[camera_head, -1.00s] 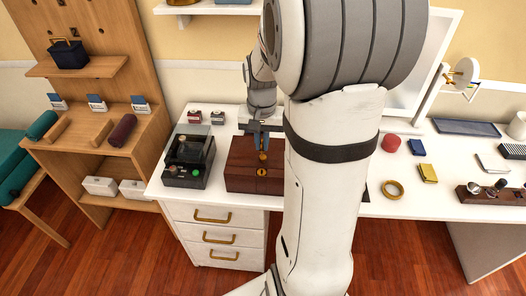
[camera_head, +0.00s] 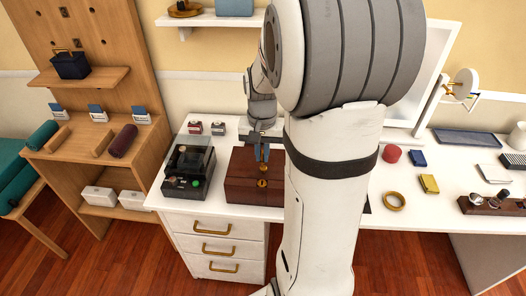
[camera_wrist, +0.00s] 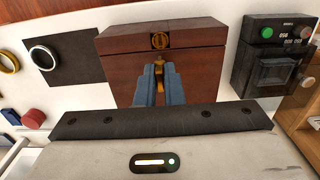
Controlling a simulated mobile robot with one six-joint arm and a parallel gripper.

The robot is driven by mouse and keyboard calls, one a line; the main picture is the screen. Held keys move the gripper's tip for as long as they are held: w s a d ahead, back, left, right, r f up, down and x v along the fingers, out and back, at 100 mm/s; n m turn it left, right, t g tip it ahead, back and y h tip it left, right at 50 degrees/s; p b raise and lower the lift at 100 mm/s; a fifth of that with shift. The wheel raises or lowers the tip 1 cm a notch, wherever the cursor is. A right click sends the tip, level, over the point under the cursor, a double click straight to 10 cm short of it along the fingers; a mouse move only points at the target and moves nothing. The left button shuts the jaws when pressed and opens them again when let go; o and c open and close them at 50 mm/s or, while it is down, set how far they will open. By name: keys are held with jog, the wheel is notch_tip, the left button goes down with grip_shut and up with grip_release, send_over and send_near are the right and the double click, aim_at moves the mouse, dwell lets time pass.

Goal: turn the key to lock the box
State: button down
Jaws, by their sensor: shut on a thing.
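The box is a dark reddish-brown wooden chest (camera_head: 240,166) on the white table, with its lid down. The key is close to the lock plate. The fingers hide part of the key, so I cannot tell whether it is in the keyhole.
A black device with a green button (camera_head: 188,172) stands close left of the box. A gold ring (camera_head: 393,201), a red cylinder (camera_head: 391,154) and a yellow block (camera_head: 429,184) lie to the right. My arm hides the table's middle.

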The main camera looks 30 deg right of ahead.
jog(key=b, duration=0.6)
send_over(262, 185)
jog(key=shift+s+a+f, duration=0.1)
jog(key=shift+s+f, duration=0.1)
jog(key=shift+f, duration=2.05)
jog(key=shift+s+a+f, duration=0.1)
jog(key=shift+s+f, duration=0.05)
jog(key=shift+f, duration=2.05)
jog(key=shift+f+b, duration=0.15)
jog(key=shift+b, duration=0.15)
